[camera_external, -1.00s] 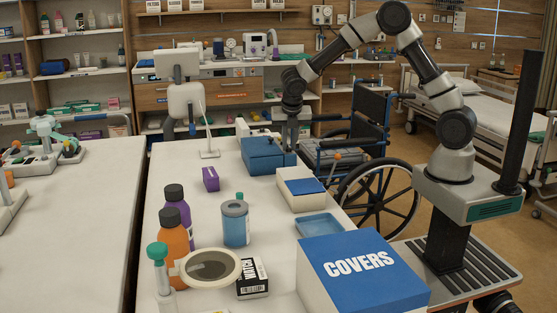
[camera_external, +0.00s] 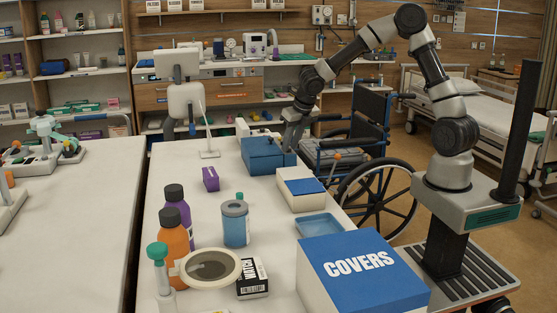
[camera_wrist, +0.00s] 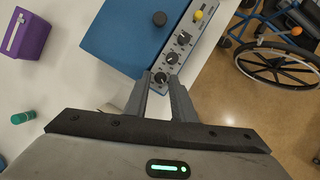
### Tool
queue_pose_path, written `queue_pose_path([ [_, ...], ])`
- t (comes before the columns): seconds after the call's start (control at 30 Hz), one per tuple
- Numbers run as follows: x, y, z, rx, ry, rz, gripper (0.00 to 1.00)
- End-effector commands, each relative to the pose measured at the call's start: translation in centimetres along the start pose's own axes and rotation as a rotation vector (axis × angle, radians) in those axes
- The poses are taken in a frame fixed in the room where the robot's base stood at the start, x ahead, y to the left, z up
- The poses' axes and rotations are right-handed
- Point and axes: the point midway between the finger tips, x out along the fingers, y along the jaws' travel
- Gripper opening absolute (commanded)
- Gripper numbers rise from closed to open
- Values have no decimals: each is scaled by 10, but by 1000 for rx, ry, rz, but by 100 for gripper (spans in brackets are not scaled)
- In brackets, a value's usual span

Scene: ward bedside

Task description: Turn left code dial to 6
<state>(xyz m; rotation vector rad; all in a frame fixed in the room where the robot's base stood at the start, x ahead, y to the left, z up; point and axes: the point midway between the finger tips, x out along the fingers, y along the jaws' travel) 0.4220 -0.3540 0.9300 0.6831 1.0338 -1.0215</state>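The blue box (camera_external: 268,156) stands on the white table at its far right edge. In the wrist view the blue box (camera_wrist: 122,38) shows from above, with a grey panel along its right side. The panel carries a row of black dials, including a middle dial (camera_wrist: 172,58), an upper dial (camera_wrist: 184,38) and the dial nearest me (camera_wrist: 161,78). My gripper (camera_wrist: 160,80) has its fingers apart, with the nearest dial between or just beyond the tips. I cannot tell if they touch it. In the external view my gripper (camera_external: 287,148) is at the box's right side. The dial numbers are unreadable.
A yellow knob (camera_wrist: 198,15) and a black round knob (camera_wrist: 160,18) are on the box. A white box with a blue lid (camera_external: 300,194) is close in front. A purple box (camera_external: 211,179) lies left. A wheelchair (camera_external: 375,150) stands right of the table.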

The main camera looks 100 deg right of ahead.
Motion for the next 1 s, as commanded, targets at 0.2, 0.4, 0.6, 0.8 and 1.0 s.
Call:
queue_pose_path([
  [0.2, 2, -6, 1, -189, 1, 81, 23],
  [0.4, -34, -8, 4, -258, -4, 104, 23],
  [0.6, -74, -12, 5, -256, -3, 103, 23],
  [0.8, -114, -17, 5, -254, -1, 102, 23],
  [1.0, -147, -20, 5, -254, 0, 102, 23],
])
